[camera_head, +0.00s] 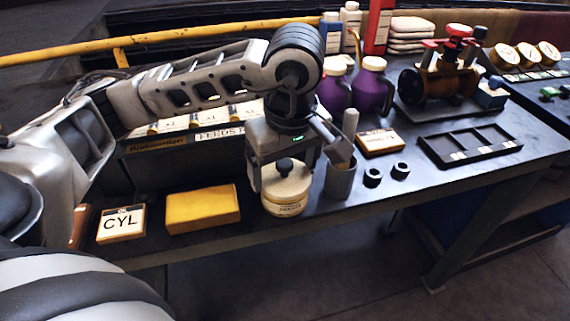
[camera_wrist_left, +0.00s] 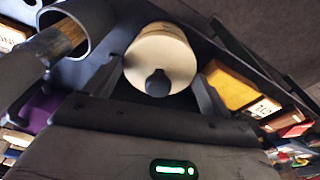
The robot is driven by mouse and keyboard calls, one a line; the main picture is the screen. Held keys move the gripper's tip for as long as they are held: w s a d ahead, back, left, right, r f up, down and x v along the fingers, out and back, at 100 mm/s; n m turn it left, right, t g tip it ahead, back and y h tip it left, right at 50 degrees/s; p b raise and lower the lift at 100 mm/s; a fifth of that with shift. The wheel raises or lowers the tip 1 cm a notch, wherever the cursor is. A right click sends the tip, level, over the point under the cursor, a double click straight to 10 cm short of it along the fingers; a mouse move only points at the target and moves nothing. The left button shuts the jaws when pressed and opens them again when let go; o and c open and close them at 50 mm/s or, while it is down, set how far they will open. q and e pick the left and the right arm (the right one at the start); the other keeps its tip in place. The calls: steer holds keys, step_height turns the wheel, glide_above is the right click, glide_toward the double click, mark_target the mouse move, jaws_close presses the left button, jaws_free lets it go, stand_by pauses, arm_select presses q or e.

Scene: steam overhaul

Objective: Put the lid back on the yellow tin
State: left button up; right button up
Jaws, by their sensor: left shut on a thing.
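The pale yellow tin (camera_head: 286,208) stands near the front edge of the bench, its label facing out. Its cream lid (camera_head: 287,184), with a black knob (camera_head: 285,165), is at the top of the tin, roughly level and lined up with it. I cannot tell whether it is fully seated. My left gripper (camera_head: 278,180) reaches down from above, its fingers on either side of the lid, shut on it. In the left wrist view the lid (camera_wrist_left: 170,58) and knob fill the space between the fingers, hiding most of the tin. My right gripper is not in view.
A grey cup (camera_head: 340,182) with brushes stands close to the right of the tin. A yellow block (camera_head: 203,208) and a CYL box (camera_head: 121,224) lie to the left. Two black rings (camera_head: 372,177) and a black compartment tray (camera_head: 470,146) are farther right.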

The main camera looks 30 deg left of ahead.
arm_select(q)
steer(key=shift+f+b, duration=0.1)
steer(key=shift+b, duration=0.25)
stand_by(0.6)
steer(key=o, duration=1)
steer(key=shift+c, duration=0.2)
steer(key=shift+r, duration=0.2)
steer(key=shift+r+p, duration=0.95)
steer(key=shift+r, duration=0.5)
steer(key=shift+r+p, duration=0.5)
steer(key=shift+r, duration=0.3)
steer(key=shift+r+p, duration=0.9)
steer(key=shift+r, duration=0.25)
